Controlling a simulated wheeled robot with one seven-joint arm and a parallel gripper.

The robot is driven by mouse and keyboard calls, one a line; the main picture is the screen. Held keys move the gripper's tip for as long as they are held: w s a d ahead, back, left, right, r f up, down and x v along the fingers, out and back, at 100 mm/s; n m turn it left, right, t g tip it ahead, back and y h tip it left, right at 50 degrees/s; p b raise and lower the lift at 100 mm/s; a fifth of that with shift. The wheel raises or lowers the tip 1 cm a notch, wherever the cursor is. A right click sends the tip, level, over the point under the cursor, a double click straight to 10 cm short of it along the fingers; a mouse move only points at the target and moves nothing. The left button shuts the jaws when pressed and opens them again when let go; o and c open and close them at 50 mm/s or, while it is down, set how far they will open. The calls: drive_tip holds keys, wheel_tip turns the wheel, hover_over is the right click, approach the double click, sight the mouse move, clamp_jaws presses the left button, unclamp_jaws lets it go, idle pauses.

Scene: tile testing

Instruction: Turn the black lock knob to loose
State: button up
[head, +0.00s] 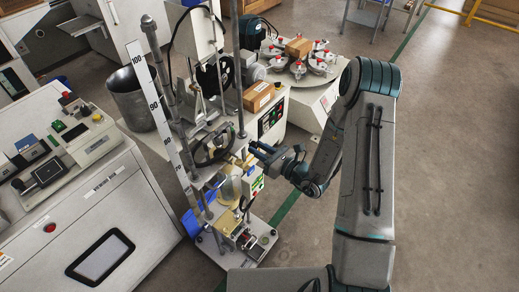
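My gripper (254,150) is at the middle of the head view, reaching in from the right toward the tall test stand. Its fingertips are small and dark here, and I cannot tell whether they are open or touching anything. A black handwheel (210,149) is on the stand, just left of my gripper. I cannot make out the black lock knob for certain; it may be among the small dark parts beside the fingertips or hidden behind them.
A vertical white scale (158,105) runs along the stand's left side. A cardboard box (258,97) sits above my gripper. A round table (318,72) with red-topped pots stands behind. A white console (90,200) fills the left. Open floor lies at right.

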drive_tip(key=shift+f+n+b, duration=0.1)
drive_tip(key=shift+n+b, duration=0.2)
drive_tip(key=shift+b, duration=0.05)
drive_tip(key=n+b, duration=0.8)
drive_tip(key=b, duration=0.2)
drive_tip(key=n+b, duration=0.9)
drive_tip(key=b, duration=0.2)
drive_tip(key=shift+w+d+f+n+y, duration=0.1)
drive_tip(key=shift+d+n+y, duration=0.1)
drive_tip(key=shift+n+y, duration=0.1)
drive_tip(key=o, duration=1)
drive_tip(key=shift+a, duration=0.1)
drive_tip(key=p+v, duration=0.1)
drive_tip(key=v, duration=1.3)
drive_tip(key=shift+w+p, duration=0.15)
drive_tip(key=shift+p, duration=0.25)
